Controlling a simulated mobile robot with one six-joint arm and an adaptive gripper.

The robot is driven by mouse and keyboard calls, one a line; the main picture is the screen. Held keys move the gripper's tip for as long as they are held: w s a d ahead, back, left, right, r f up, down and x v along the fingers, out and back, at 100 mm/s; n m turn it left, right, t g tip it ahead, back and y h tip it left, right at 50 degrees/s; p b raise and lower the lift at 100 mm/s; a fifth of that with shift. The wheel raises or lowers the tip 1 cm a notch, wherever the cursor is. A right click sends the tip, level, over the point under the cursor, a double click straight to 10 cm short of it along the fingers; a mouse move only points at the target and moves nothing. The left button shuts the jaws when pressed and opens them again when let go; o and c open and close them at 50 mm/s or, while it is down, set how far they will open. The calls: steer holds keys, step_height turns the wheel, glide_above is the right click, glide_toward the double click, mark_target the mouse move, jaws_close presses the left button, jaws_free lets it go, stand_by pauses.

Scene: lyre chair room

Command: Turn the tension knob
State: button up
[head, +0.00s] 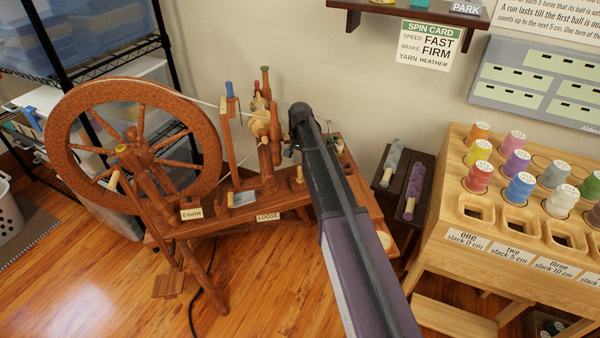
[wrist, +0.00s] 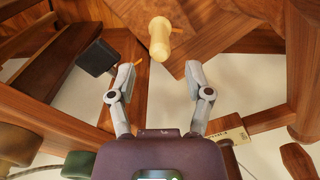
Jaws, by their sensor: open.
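A pale turned wooden knob (wrist: 160,40), which looks like the tension knob, shows in the wrist view with a small orange pointer beside it. My gripper (wrist: 160,76) is open and empty. Its two fingers point toward the knob, one on each side of its line, with a gap short of it. In the head view my arm reaches to the wooden spinning wheel (head: 60,130), its end close to the flyer posts. A small pale peg (head: 299,175) stands on the bench there; I cannot tell whether it is the same knob. A tag (head: 268,217) on the bench reads LOOSE.
A spin card (head: 430,46) on the wall reads speed FAST, brake FIRM, yarn HEATHER. A wooden rack (head: 448,220) with several coloured spools stands at right. A dark stand (head: 424,178) with fibre rolls is near my arm. Dark wheel parts surround the fingers in the wrist view.

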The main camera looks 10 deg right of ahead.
mark_target(300, 167)
steer(key=shift+f+b, duration=1.65)
steer(key=shift+f, duration=0.25)
jaws_close()
